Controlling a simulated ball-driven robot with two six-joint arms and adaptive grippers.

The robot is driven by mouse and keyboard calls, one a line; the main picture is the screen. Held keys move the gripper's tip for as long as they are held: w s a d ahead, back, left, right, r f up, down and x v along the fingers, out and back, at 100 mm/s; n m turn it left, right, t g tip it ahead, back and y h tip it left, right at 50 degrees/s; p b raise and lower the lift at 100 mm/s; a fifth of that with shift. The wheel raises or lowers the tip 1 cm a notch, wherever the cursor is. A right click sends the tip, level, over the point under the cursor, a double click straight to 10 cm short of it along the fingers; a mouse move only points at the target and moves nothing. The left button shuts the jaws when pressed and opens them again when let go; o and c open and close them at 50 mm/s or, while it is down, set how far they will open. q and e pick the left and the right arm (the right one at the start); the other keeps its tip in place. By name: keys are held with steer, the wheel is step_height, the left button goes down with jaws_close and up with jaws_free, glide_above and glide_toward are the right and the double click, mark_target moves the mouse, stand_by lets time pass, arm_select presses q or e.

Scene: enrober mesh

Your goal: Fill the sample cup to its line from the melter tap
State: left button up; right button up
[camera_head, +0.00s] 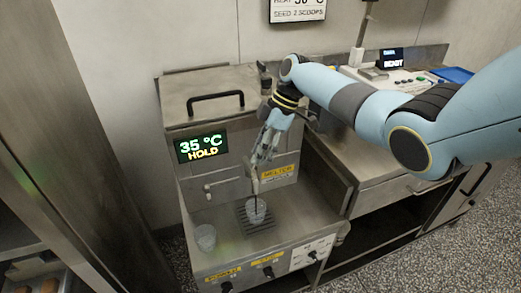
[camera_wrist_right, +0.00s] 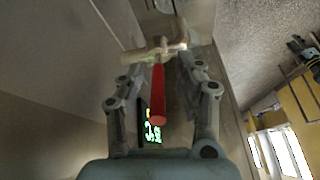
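The melter (camera_head: 222,95) is a steel box with a lid and a display reading 35 °C HOLD. A clear cup (camera_head: 256,213) stands on the dark grate at the melter's front. A thin dark line runs down into this cup; I cannot tell whether it is a chocolate stream. My right gripper (camera_head: 257,160) points down above the cup, at the melter's front. In the right wrist view, the brass tap (camera_wrist_right: 155,50) and its red handle (camera_wrist_right: 158,95) lie between the open fingers, with gaps beside the handle. The cup's fill line is too small to see. My left gripper is out of view.
A second clear cup (camera_head: 205,238) stands left of the grate. Labelled knobs (camera_head: 268,271) line the front edge. A steel worktop (camera_head: 355,150) with a small display and blue tray (camera_head: 455,75) lies to the right. A tall steel cabinet (camera_head: 75,110) stands left.

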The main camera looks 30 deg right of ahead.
steer(key=shift+w+d+r, duration=0.1)
steer(key=shift+d+r, duration=0.2)
steer(key=shift+r, duration=0.15)
steer(key=v, duration=1.1)
stand_by(2.4)
